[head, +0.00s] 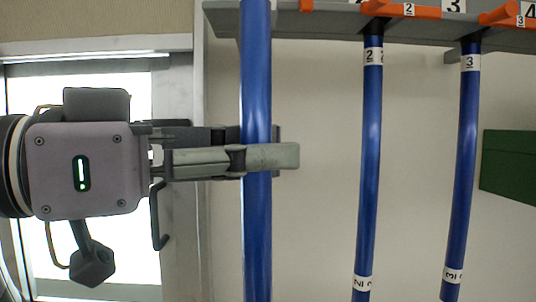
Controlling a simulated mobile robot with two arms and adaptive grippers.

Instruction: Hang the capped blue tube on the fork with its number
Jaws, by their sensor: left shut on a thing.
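My left gripper (275,157) comes in from the left and is shut around a blue tube (257,80). The tube stands upright in front of the left end of a grey rail (225,20). Its upper and lower ends run out of the picture, so its cap and number do not show. A blue tube labelled 2 (371,150) and a blue tube labelled 3 (462,160) hang from the rail to the right. Orange forks (405,10) sit along the rail, with number labels on and above them. My right gripper is not in view.
A dark green box-like object (510,170) is at the right edge. A bright window or door pane (115,80) is behind my left arm. Open space lies between the held tube and the tube labelled 2, with a pale wall (315,220) behind.

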